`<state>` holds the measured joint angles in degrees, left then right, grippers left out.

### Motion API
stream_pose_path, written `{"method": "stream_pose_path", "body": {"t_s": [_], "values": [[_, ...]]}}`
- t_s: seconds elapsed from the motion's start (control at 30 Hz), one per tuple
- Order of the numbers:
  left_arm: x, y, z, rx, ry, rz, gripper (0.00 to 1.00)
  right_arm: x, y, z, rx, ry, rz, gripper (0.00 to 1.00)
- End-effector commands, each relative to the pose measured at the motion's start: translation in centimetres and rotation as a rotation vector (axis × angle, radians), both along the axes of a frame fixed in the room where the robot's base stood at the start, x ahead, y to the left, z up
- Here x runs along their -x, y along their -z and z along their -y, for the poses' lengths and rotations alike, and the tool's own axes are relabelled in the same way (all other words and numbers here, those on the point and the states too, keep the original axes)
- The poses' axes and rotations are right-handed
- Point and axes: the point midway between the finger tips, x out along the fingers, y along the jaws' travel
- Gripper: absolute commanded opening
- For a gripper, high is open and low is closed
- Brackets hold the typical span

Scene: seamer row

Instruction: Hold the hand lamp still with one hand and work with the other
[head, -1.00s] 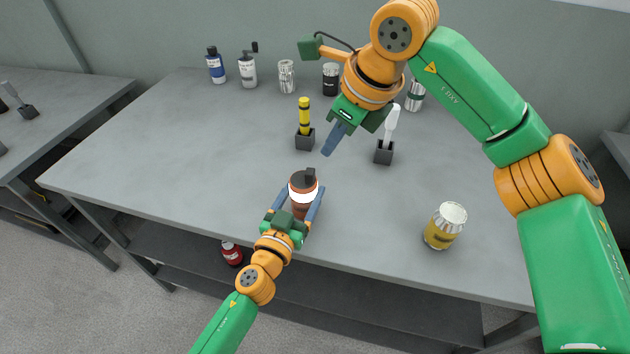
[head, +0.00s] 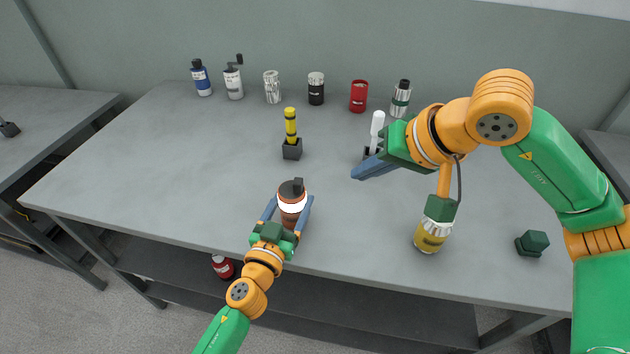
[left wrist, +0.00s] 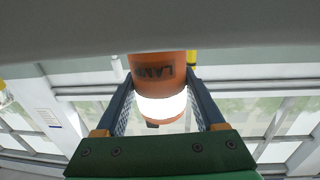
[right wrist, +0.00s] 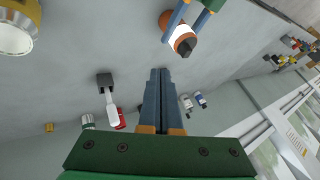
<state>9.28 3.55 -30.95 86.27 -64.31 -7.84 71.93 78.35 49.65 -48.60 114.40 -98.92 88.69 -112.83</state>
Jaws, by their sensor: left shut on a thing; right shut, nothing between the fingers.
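The hand lamp (head: 292,216) is orange-brown with a glowing white band and a dark top, upright near the table's front edge. My left gripper (head: 290,200) is shut on it, one blue finger on each side. In the left wrist view the lamp (left wrist: 152,68) shows its lettering between the fingers; it also appears in the right wrist view (right wrist: 183,33). My right gripper (head: 355,175) is shut and empty over the table, right of and beyond the lamp. Its fingers meet in the right wrist view (right wrist: 160,72). The right arm partly hides a white-handled tool (head: 377,124) in its dark holder.
A yellow-handled tool (head: 290,122) stands in a dark holder (head: 292,151). A yellow can (head: 430,238) is at the front right, partly hidden. A dark green block (head: 532,242) is farther right. Bottles and cans, including a red can (head: 359,97), line the back. The left tabletop is clear.

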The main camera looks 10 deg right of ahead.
Motion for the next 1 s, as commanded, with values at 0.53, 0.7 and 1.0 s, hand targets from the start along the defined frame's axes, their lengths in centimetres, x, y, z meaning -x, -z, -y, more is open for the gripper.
{"method": "stream_pose_path", "body": {"t_s": [0.53,0.7,1.0], "values": [[0.0,0.1,0.0,-0.001,0.000,-0.003,0.07,-4.9,7.8,-4.6,-0.002,-0.004,0.000,0.00],[0.0,0.1,0.0,-0.001,0.000,-0.003,0.07,-5.4,7.8,-6.8,-0.001,0.000,-0.002,0.00],[0.0,0.1,0.0,-0.001,-0.001,-0.003,0.07,-5.6,7.8,-7.4,0.000,0.002,-0.002,0.00]]}}
